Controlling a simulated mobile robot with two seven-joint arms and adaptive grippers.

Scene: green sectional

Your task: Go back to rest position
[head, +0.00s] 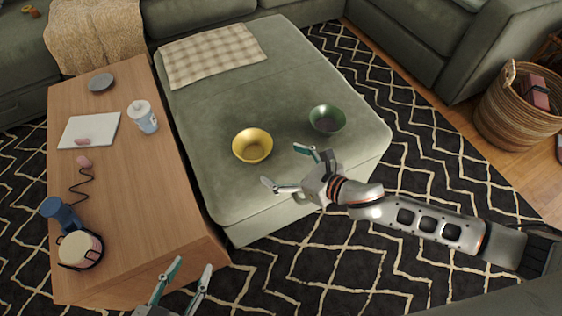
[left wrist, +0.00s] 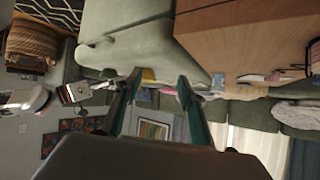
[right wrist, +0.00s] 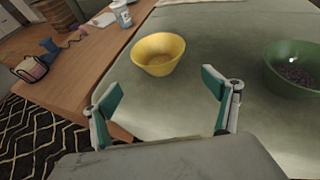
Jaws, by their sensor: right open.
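My right gripper (head: 287,168) is open and empty above the near edge of the green ottoman (head: 225,110). Its spread fingers also show in the right wrist view (right wrist: 165,100), with the yellow bowl (right wrist: 158,54) beyond them, apart from them. My left gripper (head: 184,284) is open and empty at the bottom of the head view, near the front end of the wooden table. In the left wrist view its two fingers (left wrist: 158,85) stand apart with nothing held between them; that view looks tilted, with the room upside down.
The yellow bowl (head: 252,145) and a green bowl (head: 326,119) stand on the ottoman; the green one holds small dark pieces. A wicker basket (head: 515,115) stands at right.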

